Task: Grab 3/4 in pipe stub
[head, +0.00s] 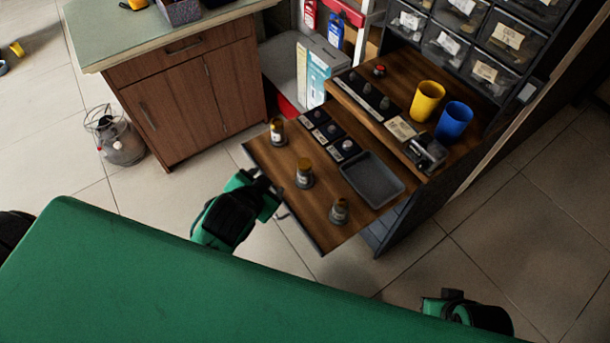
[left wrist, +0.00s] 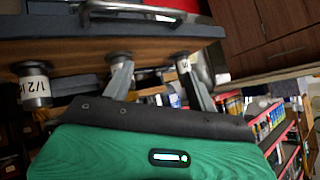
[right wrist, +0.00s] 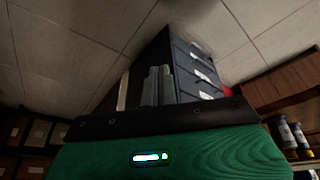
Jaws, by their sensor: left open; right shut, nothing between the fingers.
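Three short pipe stubs stand upright on a pulled-out wooden drawer top: a far one (head: 277,131), a middle one (head: 304,172) and a near one (head: 339,210). In the upside-down left wrist view, the stub at the left (left wrist: 34,88) is labelled 1/2 in; I cannot read the other labels, so I cannot tell which is 3/4 in. My left gripper (head: 264,184) is open and empty at the drawer's left edge, facing the stubs; its fingers (left wrist: 158,72) also show in the left wrist view. My right gripper (right wrist: 157,72) is shut and empty, low at the right.
The drawer top (head: 275,160) also holds a grey tray (head: 373,180) and small dark label blocks (head: 328,132). Behind stand a yellow cup (head: 427,101) and a blue cup (head: 453,121). A wooden cabinet (head: 185,90) is at the left. Open floor lies in front.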

